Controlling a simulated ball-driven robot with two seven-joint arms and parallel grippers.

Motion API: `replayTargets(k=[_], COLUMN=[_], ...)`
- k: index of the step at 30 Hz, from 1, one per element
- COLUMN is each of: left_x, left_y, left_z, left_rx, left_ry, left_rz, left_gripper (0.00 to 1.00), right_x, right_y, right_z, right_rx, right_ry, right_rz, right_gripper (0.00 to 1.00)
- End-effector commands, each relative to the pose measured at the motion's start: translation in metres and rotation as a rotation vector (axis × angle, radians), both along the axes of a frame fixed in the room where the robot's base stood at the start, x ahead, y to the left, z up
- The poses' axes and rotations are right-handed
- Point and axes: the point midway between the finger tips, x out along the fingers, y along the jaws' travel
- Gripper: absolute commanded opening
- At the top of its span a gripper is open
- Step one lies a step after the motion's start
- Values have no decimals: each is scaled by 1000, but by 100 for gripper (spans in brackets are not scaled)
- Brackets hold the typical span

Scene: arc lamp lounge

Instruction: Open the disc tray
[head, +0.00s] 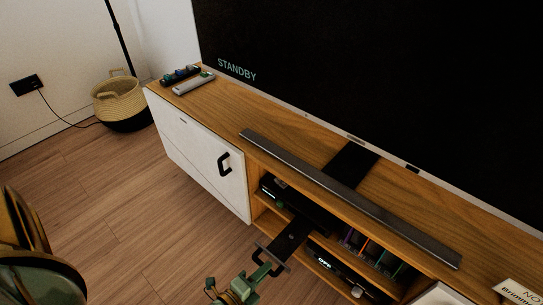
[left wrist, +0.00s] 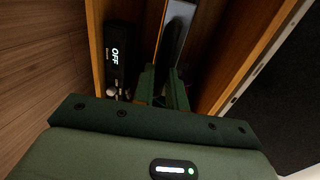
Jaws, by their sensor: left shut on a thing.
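The disc tray (head: 293,236) is a flat black slab sticking out from the black disc player (head: 283,198) in the upper open shelf of the wooden console. A dark loop handle is at its outer end. My left gripper (head: 262,270) is at that end, shut on the tray's handle. In the left wrist view, the green fingers (left wrist: 164,88) are close together with the dark tray (left wrist: 179,25) beyond them. The exact grip is hard to see between the fingers. My right gripper is not identifiable in either view.
An amplifier reading OFF (left wrist: 115,55) sits in the lower shelf. A white cabinet door (head: 205,160) with a black handle is left of the shelves. A soundbar (head: 350,197) and remotes (head: 194,84) lie on top. The wooden floor in front is clear.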

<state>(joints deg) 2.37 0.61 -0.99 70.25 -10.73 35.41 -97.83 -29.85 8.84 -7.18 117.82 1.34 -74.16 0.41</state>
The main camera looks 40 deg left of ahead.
Motion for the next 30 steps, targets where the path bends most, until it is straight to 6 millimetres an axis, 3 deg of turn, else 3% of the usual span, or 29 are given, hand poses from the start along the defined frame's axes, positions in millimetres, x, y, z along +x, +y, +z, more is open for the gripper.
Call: replayTargets(k=[12, 13, 15, 30], left_x=[-6, -6, -6, -6], left_y=[0, 0, 0, 0], left_z=[-1, -1, -1, 0], left_rx=[-1, -1, 0, 0], left_ry=[3, 3, 2, 0], left_rz=[0, 0, 0, 0], left_gripper=[0, 17, 36, 36], right_x=[-3, -3, -3, -2], right_y=[-1, -1, -1, 0], right_z=[-3, -3, -3, -1], right_rx=[-1, -1, 0, 2], right_ry=[7, 7, 6, 1], right_rz=[0, -1, -1, 0], right_gripper=[36, 36, 36, 36])
